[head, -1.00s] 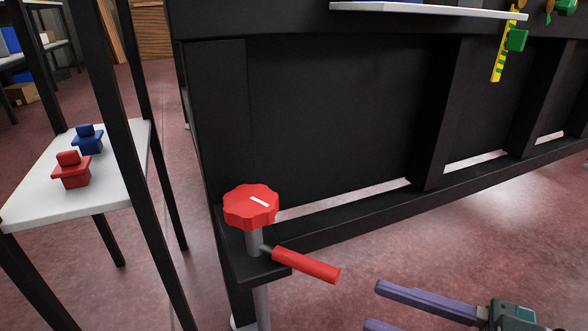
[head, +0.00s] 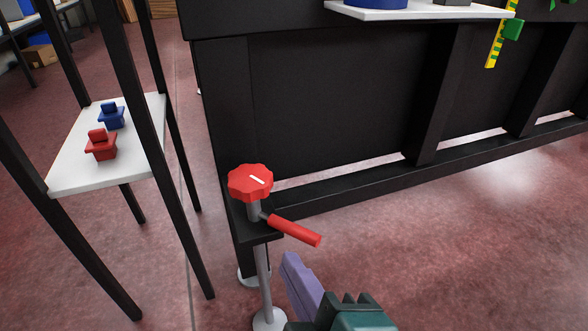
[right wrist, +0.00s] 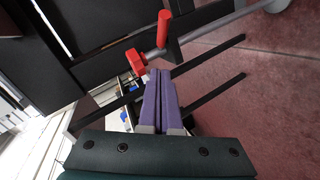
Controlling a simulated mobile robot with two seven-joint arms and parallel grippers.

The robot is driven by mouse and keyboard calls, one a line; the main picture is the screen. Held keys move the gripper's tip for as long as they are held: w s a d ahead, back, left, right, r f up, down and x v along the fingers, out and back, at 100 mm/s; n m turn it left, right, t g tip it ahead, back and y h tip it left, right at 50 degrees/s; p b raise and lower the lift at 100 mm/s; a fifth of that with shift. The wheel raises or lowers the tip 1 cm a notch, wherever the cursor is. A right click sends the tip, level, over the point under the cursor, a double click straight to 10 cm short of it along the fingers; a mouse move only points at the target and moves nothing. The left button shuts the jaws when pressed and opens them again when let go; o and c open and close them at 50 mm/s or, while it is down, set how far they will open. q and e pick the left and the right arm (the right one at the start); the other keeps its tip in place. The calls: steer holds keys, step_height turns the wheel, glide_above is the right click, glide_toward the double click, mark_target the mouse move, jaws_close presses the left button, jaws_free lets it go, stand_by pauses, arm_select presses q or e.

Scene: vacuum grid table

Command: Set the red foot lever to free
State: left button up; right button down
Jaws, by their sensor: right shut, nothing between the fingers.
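The red foot lever (head: 294,230) sticks out to the right and slightly down from a grey post at the table's corner foot. A red scalloped knob (head: 250,182) with a white mark sits on top of that post. My right gripper (head: 290,262) is shut and empty, just below the lever in the head view, apart from it as far as I can tell. In the right wrist view its purple fingers (right wrist: 158,74) lie together, with the lever (right wrist: 164,29) and the knob (right wrist: 136,61) beyond their tips. My left gripper is out of view.
The black table frame (head: 330,110) stands behind the lever, with a low crossbar. A rack on the left has a white shelf (head: 75,178) holding a red part (head: 101,146) and a blue part (head: 112,117). The floor at right is clear.

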mark_target(288, 229)
steer(key=w+f+b, duration=0.1)
steer(key=w, duration=0.1)
steer(key=w+f+b, duration=0.1)
steer(key=w, duration=0.1)
steer(key=w+f+b, duration=0.1)
steer(key=w+f, duration=0.1)
steer(key=shift+w+b, duration=0.15)
steer(key=shift+b, duration=0.2)
steer(key=shift+w+d+f, duration=0.1)
steer(key=shift+w+d, duration=0.2)
steer(key=shift+w, duration=0.05)
